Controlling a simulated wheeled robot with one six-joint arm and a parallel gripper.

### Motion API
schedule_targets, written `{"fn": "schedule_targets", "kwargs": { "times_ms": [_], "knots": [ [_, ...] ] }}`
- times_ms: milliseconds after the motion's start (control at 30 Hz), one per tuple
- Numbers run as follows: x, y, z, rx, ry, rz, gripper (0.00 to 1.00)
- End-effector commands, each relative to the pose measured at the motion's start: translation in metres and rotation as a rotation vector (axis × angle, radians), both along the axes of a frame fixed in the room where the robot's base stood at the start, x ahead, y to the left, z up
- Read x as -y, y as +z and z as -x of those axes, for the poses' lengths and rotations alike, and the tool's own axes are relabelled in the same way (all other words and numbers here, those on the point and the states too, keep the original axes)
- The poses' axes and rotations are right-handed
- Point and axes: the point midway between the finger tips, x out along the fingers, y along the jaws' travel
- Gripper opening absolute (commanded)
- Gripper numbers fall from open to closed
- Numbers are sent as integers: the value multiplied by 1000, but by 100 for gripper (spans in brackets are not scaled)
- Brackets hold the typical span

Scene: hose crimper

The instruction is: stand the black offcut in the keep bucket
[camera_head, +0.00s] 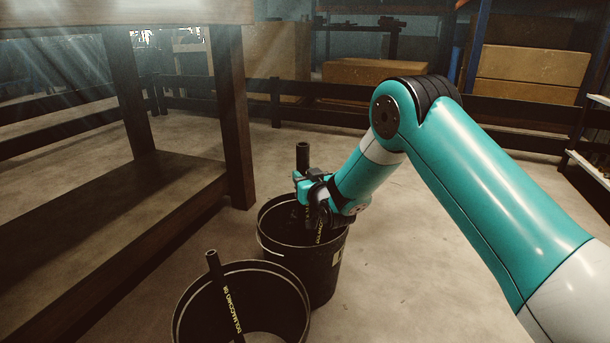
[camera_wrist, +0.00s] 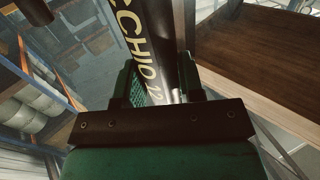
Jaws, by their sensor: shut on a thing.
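The black offcut (camera_head: 303,157) is a dark tube standing roughly upright in my gripper (camera_head: 312,192). Its yellow lettering shows lower down, inside the rim of the farther black bucket (camera_head: 327,268). A small pale label on that bucket is too small to read.
A nearer black bucket (camera_head: 197,317) holds another dark tube (camera_head: 219,274) with yellow lettering, leaning on its rim. A wooden bench (camera_head: 150,190) with a thick leg stands close on the left. The floor right of the buckets is clear. Cardboard boxes (camera_head: 530,65) stand on racks behind.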

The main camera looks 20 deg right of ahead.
Motion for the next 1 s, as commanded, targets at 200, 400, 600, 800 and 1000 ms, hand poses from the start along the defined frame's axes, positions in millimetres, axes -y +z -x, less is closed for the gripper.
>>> {"fn": "schedule_targets", "kwargs": {
  "times_ms": [200, 400, 600, 800, 1000],
  "knots": [
    [0, -20, 0, 3, 0, 0, 1],
    [0, -38, 0, 3, 0, 0, 1],
    [0, -52, 0, 4, 0, -1, 1],
    [0, -61, 0, 3, 0, 0, 1],
    [0, -63, 0, 3, 0, 0, 1]
  ]
}}
